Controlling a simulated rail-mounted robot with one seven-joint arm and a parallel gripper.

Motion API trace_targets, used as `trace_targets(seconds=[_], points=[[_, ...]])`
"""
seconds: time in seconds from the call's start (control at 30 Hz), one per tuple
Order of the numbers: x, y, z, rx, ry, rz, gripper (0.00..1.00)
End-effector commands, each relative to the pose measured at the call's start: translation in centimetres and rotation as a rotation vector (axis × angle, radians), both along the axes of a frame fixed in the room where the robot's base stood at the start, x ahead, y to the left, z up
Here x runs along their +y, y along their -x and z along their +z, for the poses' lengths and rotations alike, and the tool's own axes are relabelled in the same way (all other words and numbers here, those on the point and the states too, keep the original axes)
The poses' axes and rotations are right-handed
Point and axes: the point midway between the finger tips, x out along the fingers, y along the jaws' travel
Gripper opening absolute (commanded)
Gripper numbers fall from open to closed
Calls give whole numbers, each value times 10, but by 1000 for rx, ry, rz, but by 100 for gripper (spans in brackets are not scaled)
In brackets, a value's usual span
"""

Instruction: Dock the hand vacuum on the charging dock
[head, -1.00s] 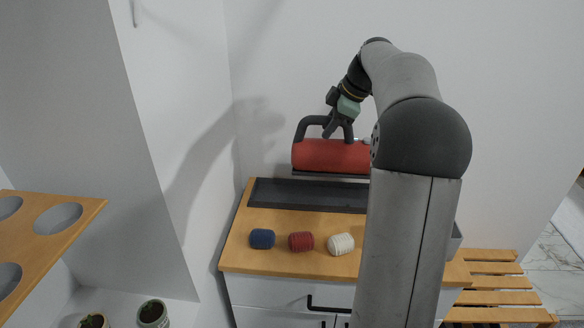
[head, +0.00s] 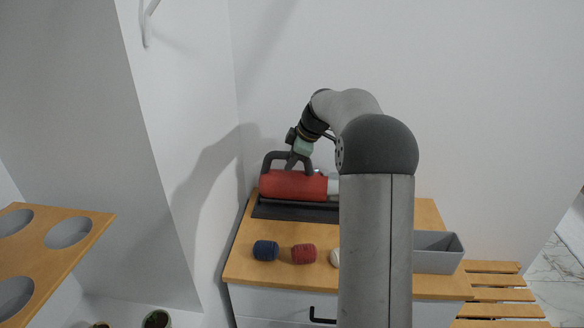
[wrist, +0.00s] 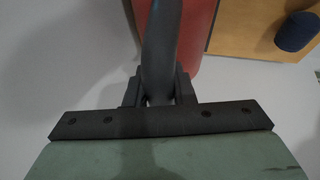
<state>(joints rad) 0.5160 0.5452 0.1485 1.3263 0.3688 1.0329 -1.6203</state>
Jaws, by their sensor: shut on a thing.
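The hand vacuum (head: 292,186) has a red body, a dark loop handle and a light grey part at its right end, partly hidden by my arm. My gripper (head: 292,163) is shut on the handle. In the wrist view my gripper's fingers (wrist: 160,92) close around the dark handle (wrist: 161,40), with the red body beyond. The charging dock (head: 290,211) looks like a long dark tray at the back of the wooden cabinet top. The vacuum is level, right over or on the dock; I cannot tell whether it touches. The dock's right part is hidden by my arm.
A blue roll (head: 265,250), a red roll (head: 303,254) and a partly hidden white roll (head: 335,258) lie in front of the dock. A grey bin (head: 437,253) stands at the right, beside a slatted wooden bench (head: 495,283). A holed wooden shelf (head: 85,254) juts in at left.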

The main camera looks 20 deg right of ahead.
Motion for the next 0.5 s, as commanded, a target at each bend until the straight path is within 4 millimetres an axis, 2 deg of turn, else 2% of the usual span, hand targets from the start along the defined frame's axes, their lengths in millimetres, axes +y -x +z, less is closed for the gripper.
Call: trace_targets(seconds=[0.2,0.5], points=[[-1,0,-26,-1,-1,-1,0],[-1,0,-28,-3,0,-1,0]])
